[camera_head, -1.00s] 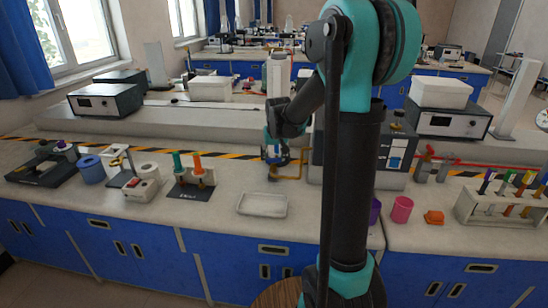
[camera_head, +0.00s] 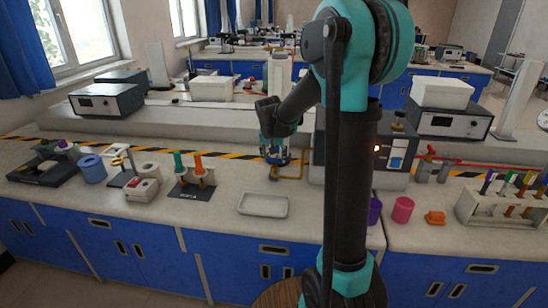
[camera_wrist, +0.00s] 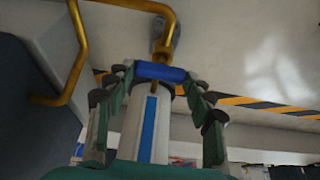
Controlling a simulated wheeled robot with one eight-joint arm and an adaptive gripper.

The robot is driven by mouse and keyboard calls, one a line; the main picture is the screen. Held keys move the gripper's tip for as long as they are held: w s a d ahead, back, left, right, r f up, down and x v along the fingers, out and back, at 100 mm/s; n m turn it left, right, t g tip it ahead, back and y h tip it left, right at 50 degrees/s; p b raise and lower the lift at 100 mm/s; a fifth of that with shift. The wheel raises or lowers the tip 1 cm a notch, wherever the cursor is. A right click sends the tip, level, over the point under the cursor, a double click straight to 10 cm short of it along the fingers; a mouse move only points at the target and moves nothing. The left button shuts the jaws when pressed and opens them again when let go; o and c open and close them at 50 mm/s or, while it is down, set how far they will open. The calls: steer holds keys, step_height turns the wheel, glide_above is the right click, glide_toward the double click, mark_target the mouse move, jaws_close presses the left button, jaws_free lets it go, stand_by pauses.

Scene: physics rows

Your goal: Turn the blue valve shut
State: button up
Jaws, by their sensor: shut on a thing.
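The blue valve handle (camera_wrist: 161,72) is a short blue bar, lying nearly level across the wrist view. It sits at the end of a brass-coloured pipe (camera_wrist: 160,35). My gripper (camera_wrist: 158,80) has a finger at each end of the bar and is shut on it. In the head view, my gripper (camera_head: 275,155) points down at the valve above the bench, and the handle is mostly hidden by the fingers. The yellow pipe (camera_head: 292,178) runs from the valve to the right, towards a grey box (camera_head: 398,180).
A white tray (camera_head: 263,215) lies in front of the valve. A stand with orange and green-topped parts (camera_head: 192,190) is to the left. A pink cup (camera_head: 402,210) and a tube rack (camera_head: 495,212) are to the right. Bare bench lies around the tray.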

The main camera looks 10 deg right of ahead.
steer(key=o, duration=1.2)
steer(key=shift+c, duration=0.2)
steer(key=v, duration=1.2)
